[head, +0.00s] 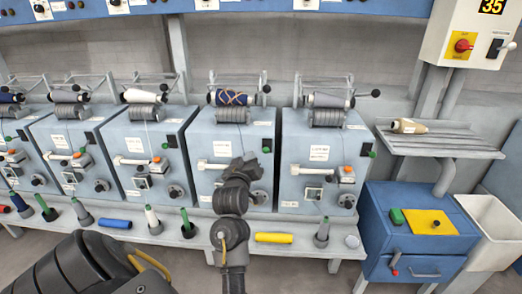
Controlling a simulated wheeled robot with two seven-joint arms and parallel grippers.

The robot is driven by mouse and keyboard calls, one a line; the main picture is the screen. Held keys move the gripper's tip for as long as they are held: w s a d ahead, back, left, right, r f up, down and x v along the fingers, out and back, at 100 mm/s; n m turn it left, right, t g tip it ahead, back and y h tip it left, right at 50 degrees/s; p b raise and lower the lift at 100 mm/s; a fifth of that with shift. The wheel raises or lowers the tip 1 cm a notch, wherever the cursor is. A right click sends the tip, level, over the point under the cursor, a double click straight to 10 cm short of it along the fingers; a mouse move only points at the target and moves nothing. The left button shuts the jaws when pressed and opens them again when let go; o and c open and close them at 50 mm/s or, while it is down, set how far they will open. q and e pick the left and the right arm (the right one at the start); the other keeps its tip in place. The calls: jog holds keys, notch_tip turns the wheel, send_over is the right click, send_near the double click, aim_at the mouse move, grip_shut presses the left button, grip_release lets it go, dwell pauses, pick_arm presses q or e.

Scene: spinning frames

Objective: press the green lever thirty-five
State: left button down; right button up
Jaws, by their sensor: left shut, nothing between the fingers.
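Small green levers show beside dark slots on the blue spinning units, one on the rightmost unit (371,154) and one on a unit left of my gripper (165,146). The unit labels are too small to read surely. My left gripper (246,164) points up in front of the second unit from the right, near the dark slot (267,145) on its face. It is shut and empty. My right gripper is out of view.
A white box (460,25) at upper right displays 35. A ledge (290,228) below the units bears several bobbins, including a yellow one (274,238). A shelf (440,140), blue cabinet (395,240) and white bin (490,225) stand at right.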

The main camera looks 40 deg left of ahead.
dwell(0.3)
pick_arm(q)
jog(key=p, duration=0.2)
send_over(266, 150)
jog(key=s, duration=0.5)
jog(key=shift+w+a+f+p, duration=0.1)
jog(key=shift+w+f+p, duration=0.1)
jog(key=shift+w+f, duration=0.55)
jog(key=shift+w+f+p, duration=0.15)
jog(key=shift+w+f, duration=0.3)
jog(key=shift+f, duration=0.45)
